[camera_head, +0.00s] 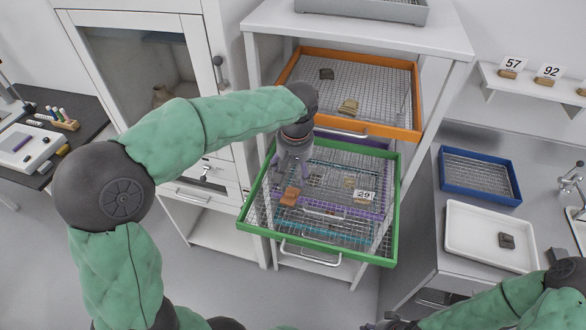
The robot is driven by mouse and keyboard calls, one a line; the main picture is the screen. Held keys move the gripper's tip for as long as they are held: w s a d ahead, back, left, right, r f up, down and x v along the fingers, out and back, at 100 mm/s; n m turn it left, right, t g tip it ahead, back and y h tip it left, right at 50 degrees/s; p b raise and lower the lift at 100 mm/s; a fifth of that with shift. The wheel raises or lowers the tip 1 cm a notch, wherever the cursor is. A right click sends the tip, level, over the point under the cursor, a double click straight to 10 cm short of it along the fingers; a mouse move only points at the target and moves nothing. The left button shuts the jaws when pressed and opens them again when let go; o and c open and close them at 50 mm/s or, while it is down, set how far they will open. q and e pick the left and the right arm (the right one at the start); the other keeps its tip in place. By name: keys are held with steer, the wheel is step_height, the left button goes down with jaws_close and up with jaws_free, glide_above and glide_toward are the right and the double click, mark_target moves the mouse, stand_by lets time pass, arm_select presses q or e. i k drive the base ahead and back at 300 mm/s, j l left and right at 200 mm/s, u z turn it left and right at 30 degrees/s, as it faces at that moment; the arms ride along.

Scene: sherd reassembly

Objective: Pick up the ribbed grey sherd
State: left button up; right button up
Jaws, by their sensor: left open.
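No sherd can be told for certain as the ribbed grey one at this size. A dark grey-brown sherd (506,241) lies in the white tray (470,262) on the right bench. A dark olive sherd (326,74) and a tan, ridged-looking sherd (348,107) lie in the orange-framed mesh tray (418,100). My left gripper (291,184) points down, open, over the green-framed mesh tray (392,215), just above or beside an orange-brown sherd (289,197). Contact cannot be told.
The trays sit as pulled-out drawers in a white rack (352,32), the orange above the green. A "29" tag (364,195) lies in or below the green tray. A blue mesh tray (480,176) stands behind the white tray. A glass-front cabinet (150,70) stands left.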

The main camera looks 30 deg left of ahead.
mark_target(507, 241)
steer(key=z, duration=1.3)
